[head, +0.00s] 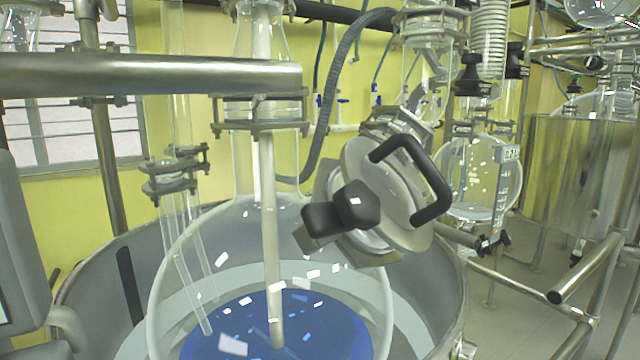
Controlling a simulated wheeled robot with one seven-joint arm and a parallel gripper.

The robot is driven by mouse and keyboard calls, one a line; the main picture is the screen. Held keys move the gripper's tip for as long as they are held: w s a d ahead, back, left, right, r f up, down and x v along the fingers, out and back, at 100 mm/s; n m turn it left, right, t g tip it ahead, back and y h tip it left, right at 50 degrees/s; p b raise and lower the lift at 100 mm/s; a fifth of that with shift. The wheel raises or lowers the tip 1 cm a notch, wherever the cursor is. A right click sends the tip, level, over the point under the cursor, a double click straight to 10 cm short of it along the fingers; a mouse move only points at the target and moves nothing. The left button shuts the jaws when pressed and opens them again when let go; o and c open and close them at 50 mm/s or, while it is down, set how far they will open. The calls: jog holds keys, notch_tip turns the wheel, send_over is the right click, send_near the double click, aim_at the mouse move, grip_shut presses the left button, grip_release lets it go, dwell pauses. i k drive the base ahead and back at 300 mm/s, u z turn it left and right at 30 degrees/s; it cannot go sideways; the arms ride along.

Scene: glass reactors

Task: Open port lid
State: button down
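The port lid (375,180) is a pale round disc on the angled neck at the upper right of the large glass reactor vessel (180,270). It faces up and to the right and looks seated on the port, with no gap that I can see. A black U-shaped handle (437,180) stands out from its right side. A black knob (342,208) sits at its left edge. My gripper is not in view. A pale grey part at the left edge looks like part of my arm, and nothing of it is near the lid.
A thick horizontal metal pipe (150,75) crosses the upper left, above the vessel. A metal tub (75,285) surrounds the vessel, which holds blue liquid. A metal frame rail (590,265) and a steel tank (580,165) stand at right. The space right of the handle looks open.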

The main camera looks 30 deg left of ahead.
aim_at(406, 225)
jog(key=k, duration=1.85)
jog(key=u, duration=0.8)
jog(key=i, duration=1)
jog(key=u, duration=0.3)
